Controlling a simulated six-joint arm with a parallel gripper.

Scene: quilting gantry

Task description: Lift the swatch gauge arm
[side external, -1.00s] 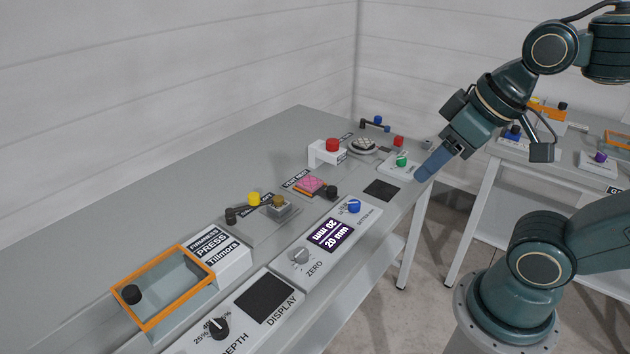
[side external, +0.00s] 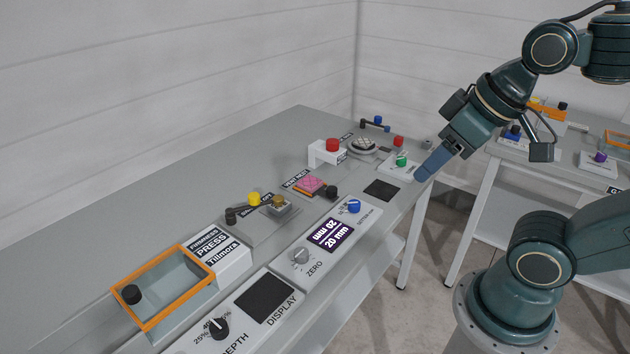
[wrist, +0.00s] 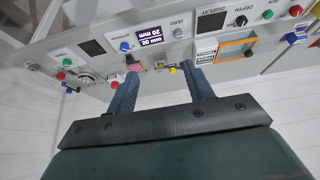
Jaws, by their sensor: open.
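A dark lever with a yellow knob (side external: 254,198) lies low over a grey plate (side external: 262,228) on the bench, beside a small block with a brownish top (side external: 279,204). Another dark lever with blue ends (side external: 375,123) is at the bench's far end. Label text is too small to tell which one is the swatch gauge arm. My gripper (side external: 434,163) hangs above the bench's right edge, well apart from both levers. In the wrist view my gripper (wrist: 164,77) has its two blue fingers apart with nothing between them; the yellow knob (wrist: 172,70) shows beyond them.
A pink swatch (side external: 309,185), a red button on a white stand (side external: 331,147) and a 20 mm display (side external: 331,235) stand on the bench. An orange-framed press (side external: 163,289) is at the near left. A second bench (side external: 575,165) is at the right. Air around my gripper is clear.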

